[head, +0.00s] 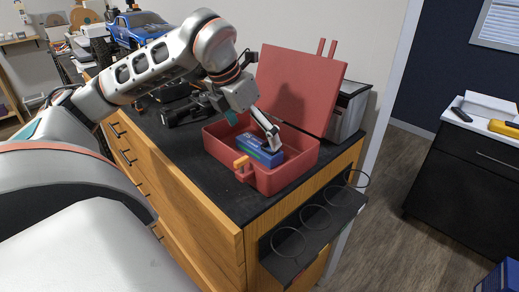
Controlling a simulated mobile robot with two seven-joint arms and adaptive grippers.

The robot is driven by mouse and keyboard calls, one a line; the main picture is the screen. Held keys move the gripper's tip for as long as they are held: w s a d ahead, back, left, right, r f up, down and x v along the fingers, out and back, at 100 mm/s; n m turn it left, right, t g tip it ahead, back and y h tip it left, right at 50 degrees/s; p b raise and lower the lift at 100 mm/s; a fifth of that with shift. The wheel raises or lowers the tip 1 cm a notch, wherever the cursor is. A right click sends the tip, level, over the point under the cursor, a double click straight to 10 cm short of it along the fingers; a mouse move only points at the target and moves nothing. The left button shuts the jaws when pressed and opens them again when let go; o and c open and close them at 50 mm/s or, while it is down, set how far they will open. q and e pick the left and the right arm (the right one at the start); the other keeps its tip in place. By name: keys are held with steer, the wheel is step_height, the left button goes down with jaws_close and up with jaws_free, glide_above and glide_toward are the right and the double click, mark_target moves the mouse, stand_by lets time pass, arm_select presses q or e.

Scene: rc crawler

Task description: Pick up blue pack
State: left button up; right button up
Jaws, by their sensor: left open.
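A blue pack (258,152) with a green stripe lies inside an open red box (291,166) on the dark counter top. My left gripper (270,138) reaches down into the box from above, right at the pack. One finger shows at the right side of the pack's top; the other is hard to make out. The gripper is open, and I cannot tell whether it touches the pack. My right gripper is not in view.
The box's red lid (298,88) stands raised at the back. A blue truck (140,28) and a dark chassis (190,106) are further left on the counter (245,208). A rack with rings (315,225) is fixed to the cabinet's right end.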

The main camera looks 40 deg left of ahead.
mark_target(259, 143)
arm_select(q)
steer(key=x, duration=0.4)
steer(key=shift+f, duration=0.2)
steer(key=c, duration=1)
steer(key=shift+r, duration=0.15)
